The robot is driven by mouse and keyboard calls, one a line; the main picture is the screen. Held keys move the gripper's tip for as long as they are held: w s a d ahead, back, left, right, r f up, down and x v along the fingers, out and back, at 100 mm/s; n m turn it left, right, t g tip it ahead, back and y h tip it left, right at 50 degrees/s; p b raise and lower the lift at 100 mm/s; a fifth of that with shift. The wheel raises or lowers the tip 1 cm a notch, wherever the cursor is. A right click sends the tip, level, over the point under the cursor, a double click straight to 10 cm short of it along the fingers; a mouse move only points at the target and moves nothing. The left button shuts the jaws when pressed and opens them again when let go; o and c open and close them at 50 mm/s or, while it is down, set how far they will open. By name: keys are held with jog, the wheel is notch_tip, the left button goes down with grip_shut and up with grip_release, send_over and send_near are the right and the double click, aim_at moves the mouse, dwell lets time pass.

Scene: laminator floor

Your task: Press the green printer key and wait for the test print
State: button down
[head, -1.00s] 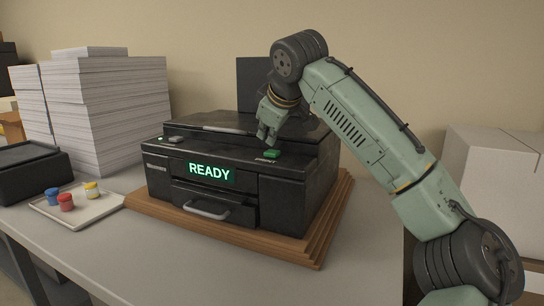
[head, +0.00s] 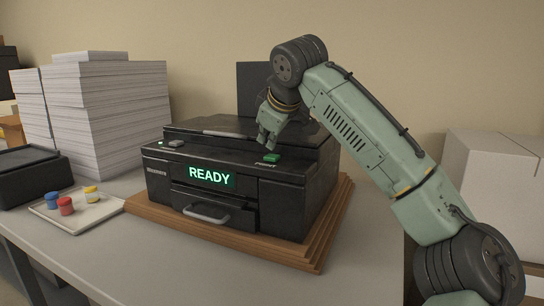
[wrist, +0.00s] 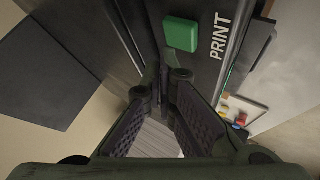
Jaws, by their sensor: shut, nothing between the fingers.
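The black printer (head: 215,205) stands on a stepped wooden board, and its screen (head: 209,175) reads READY in green. The green key (head: 271,157) sits on the printer's top front edge at the right, beside the word PRINT. In the wrist view the green key (wrist: 181,34) lies just beyond the fingertips, with PRINT lettered next to it. My gripper (head: 267,144) is shut and empty, pointing down just above and behind the key. In the wrist view the tips of my gripper (wrist: 165,75) are together and apart from the key.
A tray (head: 99,212) with small blue, red and yellow jars stands left of the printer. Tall paper stacks (head: 115,110) rise behind it. A dark box (head: 30,175) is at far left, and a white box (head: 490,185) at right. The table front is clear.

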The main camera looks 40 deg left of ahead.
jog(key=shift+f, duration=0.15)
jog(key=shift+f, duration=0.3)
dwell(0.3)
